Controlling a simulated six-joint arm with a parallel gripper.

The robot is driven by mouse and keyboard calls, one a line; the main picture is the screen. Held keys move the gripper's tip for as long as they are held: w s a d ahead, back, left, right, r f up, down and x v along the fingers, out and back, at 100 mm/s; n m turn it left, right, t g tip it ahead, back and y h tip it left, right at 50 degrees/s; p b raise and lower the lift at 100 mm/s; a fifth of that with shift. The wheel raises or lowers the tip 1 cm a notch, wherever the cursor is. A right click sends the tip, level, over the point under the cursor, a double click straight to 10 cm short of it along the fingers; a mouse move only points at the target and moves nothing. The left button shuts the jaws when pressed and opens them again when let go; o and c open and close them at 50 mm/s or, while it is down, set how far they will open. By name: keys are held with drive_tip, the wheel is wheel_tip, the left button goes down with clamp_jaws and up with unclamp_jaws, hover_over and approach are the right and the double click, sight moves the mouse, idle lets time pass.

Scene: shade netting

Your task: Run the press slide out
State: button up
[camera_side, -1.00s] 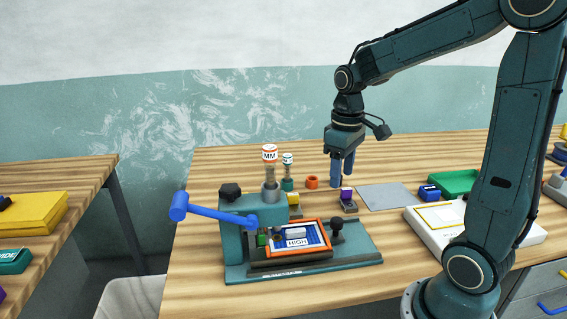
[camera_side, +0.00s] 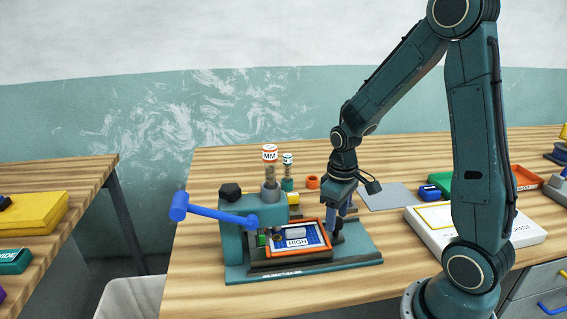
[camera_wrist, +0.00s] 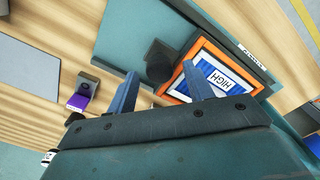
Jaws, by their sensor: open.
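The press (camera_side: 236,250) stands on the bench with a teal body, a teal base plate and a blue lever (camera_side: 215,217). Its slide carries an orange-framed tray (camera_side: 328,236) with a blue and white "HIGH" label, which also shows in the wrist view (camera_wrist: 219,45). A black knob (camera_wrist: 160,62) stands at the slide's right end. My gripper (camera_wrist: 159,72) is open above the knob, its two blue fingers apart, with the knob showing between the tips in the wrist view. In the side view my gripper (camera_side: 343,212) partly hides the knob; I cannot tell whether they touch.
A purple block (camera_wrist: 78,102) in a grey holder is near my gripper. A grey sheet (camera_side: 388,196) and a white box (camera_side: 425,228) lie to the right.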

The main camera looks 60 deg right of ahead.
drive_tip(key=shift+f, duration=0.3)
clamp_jaws()
drive_tip(key=shift+s+d, duration=4.4)
drive_tip(key=shift+d, duration=0.1)
unclamp_jaws()
drive_tip(key=shift+a+r, duration=0.1)
drive_tip(key=shift+r, duration=0.05)
